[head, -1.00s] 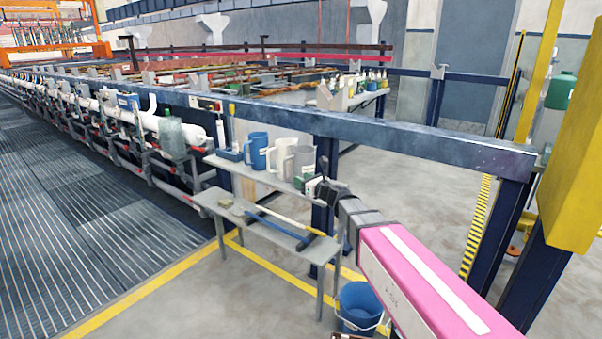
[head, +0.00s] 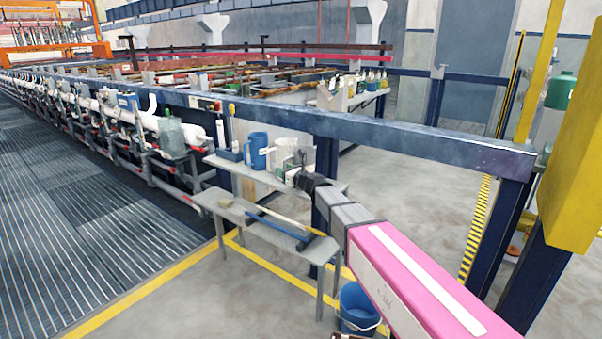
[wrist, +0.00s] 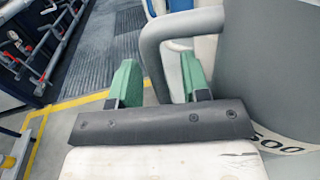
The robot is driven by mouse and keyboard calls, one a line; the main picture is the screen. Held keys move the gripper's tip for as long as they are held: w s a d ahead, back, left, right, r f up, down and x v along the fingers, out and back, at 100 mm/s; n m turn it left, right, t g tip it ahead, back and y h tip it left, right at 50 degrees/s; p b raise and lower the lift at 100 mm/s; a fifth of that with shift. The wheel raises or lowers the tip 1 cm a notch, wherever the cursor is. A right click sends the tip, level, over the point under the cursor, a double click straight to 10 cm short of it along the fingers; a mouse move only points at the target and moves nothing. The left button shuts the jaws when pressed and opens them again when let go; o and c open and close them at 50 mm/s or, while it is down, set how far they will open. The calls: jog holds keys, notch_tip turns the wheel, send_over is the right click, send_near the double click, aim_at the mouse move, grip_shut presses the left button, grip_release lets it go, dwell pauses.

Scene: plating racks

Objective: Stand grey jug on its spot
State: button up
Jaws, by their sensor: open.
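The grey jug (wrist: 275,60) fills the right of the wrist view, with part of a printed scale near its lower edge. Its curved handle passes between the green fingers of my gripper (wrist: 159,64), which are apart and not closed on it. In the head view my gripper (head: 301,160) is at the shelf beside the jugs and hides much of the grey jug (head: 308,153). The jug appears upright on the narrow grey shelf (head: 222,162). I cannot tell which place is its spot.
A white jug (head: 281,154) and a blue jug (head: 256,151) stand to the left on the shelf. A lower bench (head: 240,214) holds long-handled tools. A blue bucket (head: 358,308) stands on the floor. A blue rail (head: 350,130) runs behind the shelf.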

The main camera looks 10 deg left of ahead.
jog(key=shift+c, duration=0.3)
grip_shut()
